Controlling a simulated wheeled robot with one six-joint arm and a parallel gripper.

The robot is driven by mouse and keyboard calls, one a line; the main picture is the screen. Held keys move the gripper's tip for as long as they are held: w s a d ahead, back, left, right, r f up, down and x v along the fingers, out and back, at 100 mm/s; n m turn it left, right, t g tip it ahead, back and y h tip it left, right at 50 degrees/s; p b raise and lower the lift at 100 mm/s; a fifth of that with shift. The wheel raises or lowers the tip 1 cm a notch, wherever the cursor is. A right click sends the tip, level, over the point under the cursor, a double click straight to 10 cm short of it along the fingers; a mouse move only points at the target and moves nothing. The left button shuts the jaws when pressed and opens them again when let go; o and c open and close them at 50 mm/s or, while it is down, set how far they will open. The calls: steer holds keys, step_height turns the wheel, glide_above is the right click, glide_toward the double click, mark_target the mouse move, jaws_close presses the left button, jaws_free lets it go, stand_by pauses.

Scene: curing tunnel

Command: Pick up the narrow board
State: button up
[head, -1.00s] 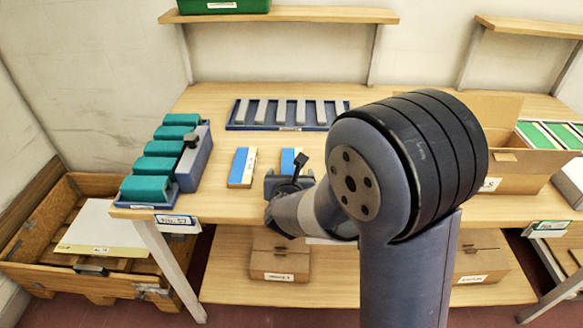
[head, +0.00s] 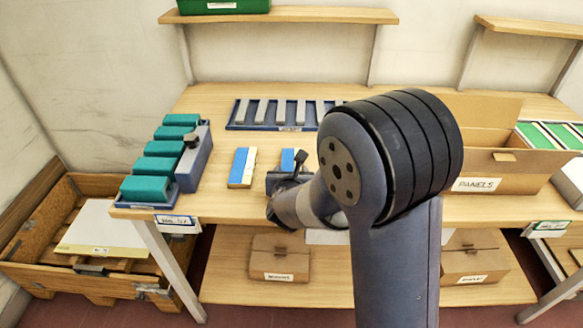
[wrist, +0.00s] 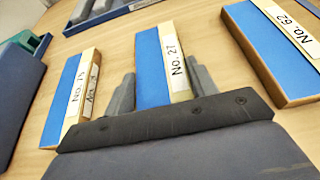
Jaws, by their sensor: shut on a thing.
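The board labelled No. 27 (wrist: 150,65), blue with a cream labelled edge, stands between the two grey fingers of my gripper (wrist: 163,82) in the wrist view. My gripper is shut on it. In the head view my gripper (head: 285,181) is at the near side of this board (head: 288,160), low over the bench, and partly covers it. Whether the board touches the bench is hidden. Board No. 75 (wrist: 65,98) lies to its left, also seen in the head view (head: 241,168). Board No. 62 (wrist: 270,50) lies to its right and is wider.
A blue tray with grey bars (head: 240,126) lies behind the boards. A blue-grey holder (head: 196,165) with teal blocks stands at the left. An open carton marked PANELS (head: 480,172) stands at the right. A shelf (head: 290,15) hangs above the back.

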steer(key=shift+c, duration=0.7)
